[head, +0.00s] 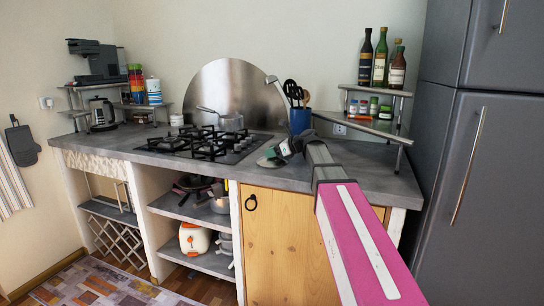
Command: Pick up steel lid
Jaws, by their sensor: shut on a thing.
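The steel lid (268,161) is a small, pale greenish-grey disc at the front of the counter, just right of the gas hob. My gripper (278,154) reaches in from the right, at the lid's right side, and is shut on it. The fingers are small and dark here, and the gripper body and arm hide part of the lid. The lid looks tilted and close to the counter top; I cannot tell whether it touches it.
The grey counter (225,172) holds a gas hob (205,143) with a saucepan (228,121) to the left. A blue utensil holder (300,121) stands just behind my gripper. A corner shelf (372,127) with jars and bottles is to the right, beside the dark fridge (500,150).

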